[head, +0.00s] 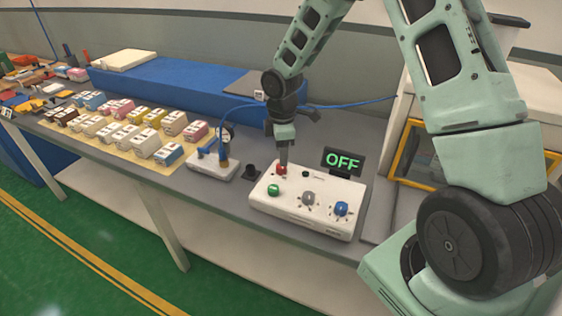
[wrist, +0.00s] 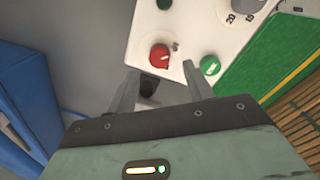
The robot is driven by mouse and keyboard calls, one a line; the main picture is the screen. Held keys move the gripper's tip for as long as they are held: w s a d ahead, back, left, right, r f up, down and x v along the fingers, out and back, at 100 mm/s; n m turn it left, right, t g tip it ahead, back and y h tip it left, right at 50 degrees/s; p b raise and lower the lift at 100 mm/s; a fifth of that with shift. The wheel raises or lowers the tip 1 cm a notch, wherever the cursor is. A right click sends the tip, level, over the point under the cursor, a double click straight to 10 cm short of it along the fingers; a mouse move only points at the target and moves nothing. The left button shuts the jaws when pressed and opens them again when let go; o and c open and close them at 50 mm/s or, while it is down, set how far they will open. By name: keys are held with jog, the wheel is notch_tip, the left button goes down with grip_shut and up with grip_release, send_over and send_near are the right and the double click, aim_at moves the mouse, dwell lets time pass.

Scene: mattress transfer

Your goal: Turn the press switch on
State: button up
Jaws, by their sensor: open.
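The white control box (head: 305,212) stands on the grey table and bears a red knob (head: 281,169), a green button (head: 273,190), a grey dial (head: 308,198) and a blue dial (head: 341,209). A black sign (head: 343,160) behind it reads OFF in green. My gripper (head: 284,153) points down at the red knob's corner of the box. In the wrist view, my gripper (wrist: 165,88) is open, with nothing between its fingers. The red knob (wrist: 159,56) lies just beyond the fingertips, and the green button (wrist: 210,66) is near the right finger. I cannot tell whether a finger touches the box.
A small white device (head: 212,165) with a gauge and blue hose stands left of the box. A black cup-like part (head: 251,171) sits between them. Several small boxes (head: 130,125) cover the table further left. A long blue block (head: 180,90) lies behind.

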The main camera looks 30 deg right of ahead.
aim_at(281, 169)
jog(key=shift+w+f, duration=0.1)
jog(key=shift+f, duration=2.45)
jog(key=c, duration=1)
